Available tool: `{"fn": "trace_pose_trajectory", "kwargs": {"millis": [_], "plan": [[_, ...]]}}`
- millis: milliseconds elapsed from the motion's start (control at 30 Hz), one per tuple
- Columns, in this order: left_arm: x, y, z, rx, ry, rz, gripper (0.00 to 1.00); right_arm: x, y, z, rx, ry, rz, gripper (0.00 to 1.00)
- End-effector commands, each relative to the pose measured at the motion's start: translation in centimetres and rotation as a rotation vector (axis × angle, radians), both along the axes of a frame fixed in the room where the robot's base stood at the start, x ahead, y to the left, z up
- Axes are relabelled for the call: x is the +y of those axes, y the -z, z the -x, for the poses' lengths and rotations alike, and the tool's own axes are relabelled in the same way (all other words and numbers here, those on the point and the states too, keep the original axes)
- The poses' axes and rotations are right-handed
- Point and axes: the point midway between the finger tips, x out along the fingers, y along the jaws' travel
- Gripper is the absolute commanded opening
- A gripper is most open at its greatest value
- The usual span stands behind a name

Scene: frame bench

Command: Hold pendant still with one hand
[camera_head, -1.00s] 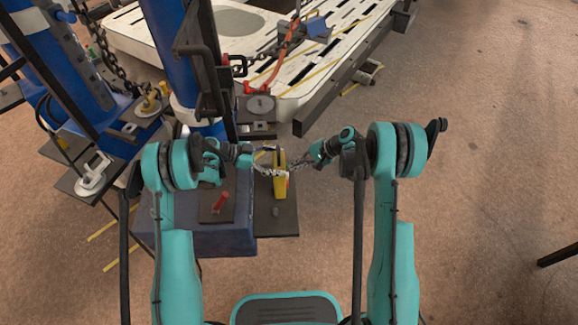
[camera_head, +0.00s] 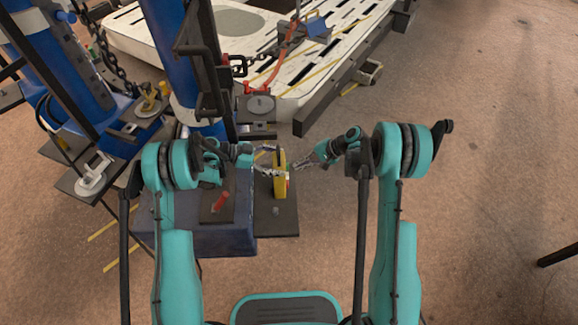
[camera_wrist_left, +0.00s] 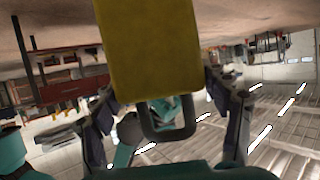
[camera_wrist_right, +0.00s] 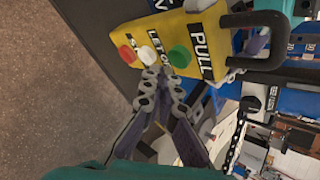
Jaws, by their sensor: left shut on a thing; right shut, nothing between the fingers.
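The yellow pendant (camera_head: 279,180) stands upright in front of me in the head view. The right wrist view shows its face (camera_wrist_right: 203,45) with red, white and green buttons, black lettering including "PULL", and a dark loop handle. My left gripper (camera_head: 268,161) is shut on the pendant from its left side. In the left wrist view the fingers (camera_wrist_left: 168,125) lie either side of the yellow body (camera_wrist_left: 152,50), with the dark loop between them. My right gripper (camera_head: 299,165) is shut and empty, just right of the pendant. Its tips (camera_wrist_right: 162,80) overlap the button face in the right wrist view.
A dark plate (camera_head: 277,220) lies below the pendant, beside a blue base (camera_head: 200,243) with a red lever (camera_head: 221,202). Blue posts and chains stand at the left. A white slotted bench (camera_head: 345,25) is behind.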

Motion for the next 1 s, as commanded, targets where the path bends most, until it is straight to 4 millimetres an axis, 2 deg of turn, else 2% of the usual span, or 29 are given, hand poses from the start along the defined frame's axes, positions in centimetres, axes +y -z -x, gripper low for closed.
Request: {"fn": "trace_pose_trajectory", "kwargs": {"millis": [367,800,1000], "plan": [[0.0,0.1,0.0,0.0,0.0,-0.002,0.26,-0.4,0.0,0.0,0.001,0.001,0.0,0.0],[0.0,0.1,0.0,0.0,0.0,-0.002,0.26,-4.5,0.1,-0.1,0.001,0.001,0.0,0.0],[0.0,0.1,0.0,0.0,0.0,-0.002,0.26,-5.0,0.1,-0.1,0.0,0.0,0.0,0.0]]}}
